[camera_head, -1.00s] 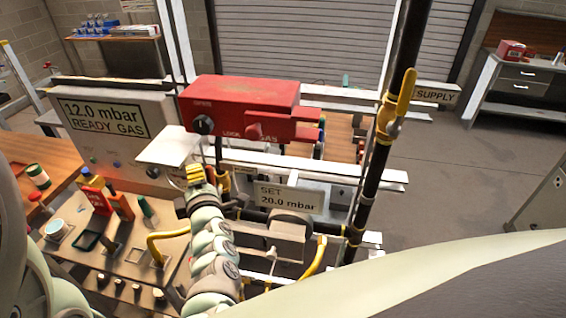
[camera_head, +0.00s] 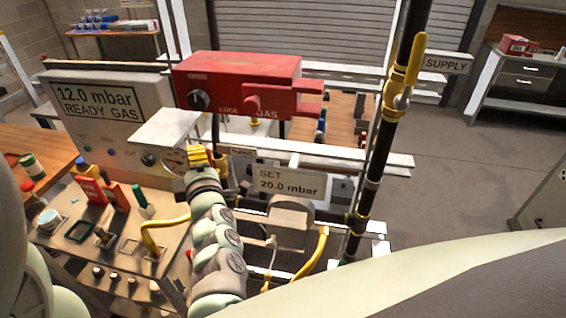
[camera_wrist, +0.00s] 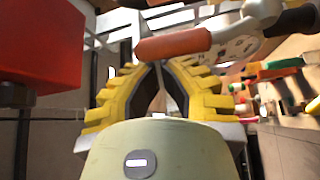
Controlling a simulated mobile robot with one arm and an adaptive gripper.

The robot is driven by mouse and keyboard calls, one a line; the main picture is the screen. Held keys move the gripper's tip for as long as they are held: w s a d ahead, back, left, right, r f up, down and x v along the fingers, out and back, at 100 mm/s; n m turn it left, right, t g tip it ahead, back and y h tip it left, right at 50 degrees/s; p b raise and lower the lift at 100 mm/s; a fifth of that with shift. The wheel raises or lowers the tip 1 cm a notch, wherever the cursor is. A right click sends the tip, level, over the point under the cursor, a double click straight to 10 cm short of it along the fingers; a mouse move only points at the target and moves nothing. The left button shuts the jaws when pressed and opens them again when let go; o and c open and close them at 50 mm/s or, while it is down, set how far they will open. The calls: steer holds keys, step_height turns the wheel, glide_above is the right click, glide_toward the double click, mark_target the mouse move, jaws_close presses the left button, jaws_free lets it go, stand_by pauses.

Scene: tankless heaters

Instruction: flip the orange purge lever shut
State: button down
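The orange purge lever (camera_wrist: 175,45) lies crosswise in the wrist view, just at the tips of my gripper (camera_wrist: 158,68). Its right end joins a pale metal fitting (camera_wrist: 245,27). My gripper's yellow ribbed fingers lean together towards the lever, with a narrow gap below their tips and nothing seen between them. I cannot tell whether they touch the lever. In the head view my gripper (camera_head: 200,156) is a compact yellow block beside a small label (camera_head: 243,152), under the red gas box (camera_head: 240,85). The lever is not clearly visible there.
The red box (camera_wrist: 40,50) is close on the left in the wrist view. A white plate (camera_head: 165,127) is left of my gripper. A "SET 20.0 mbar" sign (camera_head: 288,183) and a black pipe with a yellow lever (camera_head: 416,60) stand to the right.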

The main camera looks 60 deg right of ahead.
steer(key=s+d+f+m+g+h+b, duration=0.1)
steer(key=s+m+h+b, duration=0.3)
steer(key=m+b, duration=0.5)
steer(key=s+d+f+m+g+h+b, duration=0.2)
steer(key=m+h+b, duration=0.4)
steer(key=m+b, duration=0.3)
steer(key=shift+s+d+f+h, duration=0.3)
steer(key=shift+s+f, duration=0.5)
steer(key=shift+s, duration=0.25)
steer(key=shift+m, duration=0.3)
steer(key=shift+a+b, duration=0.1)
steer(key=shift+b, duration=0.2)
